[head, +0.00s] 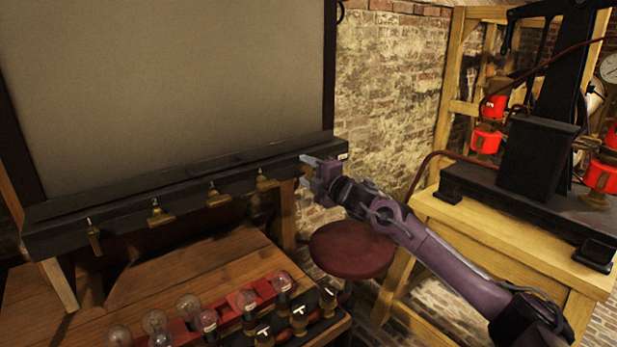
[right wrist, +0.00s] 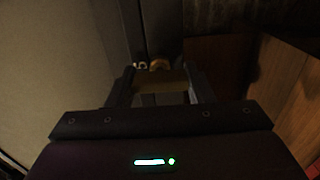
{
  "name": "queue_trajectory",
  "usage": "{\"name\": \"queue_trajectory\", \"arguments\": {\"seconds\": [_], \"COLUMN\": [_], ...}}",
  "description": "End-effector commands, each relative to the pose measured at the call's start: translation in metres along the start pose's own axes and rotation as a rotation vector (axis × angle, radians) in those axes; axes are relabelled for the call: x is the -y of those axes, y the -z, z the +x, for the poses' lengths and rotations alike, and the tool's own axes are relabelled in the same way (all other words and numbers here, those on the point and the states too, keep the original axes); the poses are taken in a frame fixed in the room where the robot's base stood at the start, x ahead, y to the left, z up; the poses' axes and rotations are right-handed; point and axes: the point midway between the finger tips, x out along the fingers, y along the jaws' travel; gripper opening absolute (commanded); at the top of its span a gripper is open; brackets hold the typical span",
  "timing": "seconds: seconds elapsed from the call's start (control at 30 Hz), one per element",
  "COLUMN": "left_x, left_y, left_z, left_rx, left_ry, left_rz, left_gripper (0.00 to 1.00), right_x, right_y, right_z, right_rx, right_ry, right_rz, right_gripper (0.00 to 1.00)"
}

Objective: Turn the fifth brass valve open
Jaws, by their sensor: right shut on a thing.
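Several brass valves hang along the front of a black rail. The leftmost valve (head: 94,236) has its handle pointing down. The others, such as the second (head: 159,213), third (head: 216,196) and fourth (head: 266,181), have handles lying more sideways. My right gripper (head: 310,164) is at the rail's right end and covers the fifth valve in the head view. In the right wrist view, my right gripper (right wrist: 160,84) is shut on the fifth valve, whose brass part (right wrist: 159,64) shows just beyond the fingers. Its handle angle is hard to make out. My left gripper is out of view.
The black rail (head: 120,208) runs below a large grey panel (head: 170,80). Glass bulbs (head: 189,305) stand in a row on the wooden bench (head: 190,262) below. A round red stool (head: 352,250) stands under my right arm. A wooden table (head: 480,228) with black apparatus is at the right.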

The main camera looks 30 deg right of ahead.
Motion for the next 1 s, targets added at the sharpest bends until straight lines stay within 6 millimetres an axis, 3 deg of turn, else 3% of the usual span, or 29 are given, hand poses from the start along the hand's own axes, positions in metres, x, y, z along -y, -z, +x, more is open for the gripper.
{"name": "queue_trajectory", "arguments": {"seconds": [0.57,0.6,0.73,1.0], "left_x": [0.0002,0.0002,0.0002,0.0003], "left_y": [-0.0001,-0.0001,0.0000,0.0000], "left_z": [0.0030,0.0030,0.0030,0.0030], "left_rx": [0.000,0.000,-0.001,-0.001], "left_ry": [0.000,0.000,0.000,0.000], "left_rz": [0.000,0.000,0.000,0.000], "left_gripper": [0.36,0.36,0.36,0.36], "right_x": [0.0049,0.0050,0.0041,0.0021], "right_y": [0.0022,0.0022,0.0018,0.0008], "right_z": [0.0001,0.0001,0.0001,-0.0001], "right_rx": [-0.005,-0.005,-0.004,-0.002], "right_ry": [0.010,0.010,0.008,0.004], "right_rz": [-0.035,-0.035,-0.034,-0.033], "right_gripper": [0.24,0.50,0.67,0.69]}}
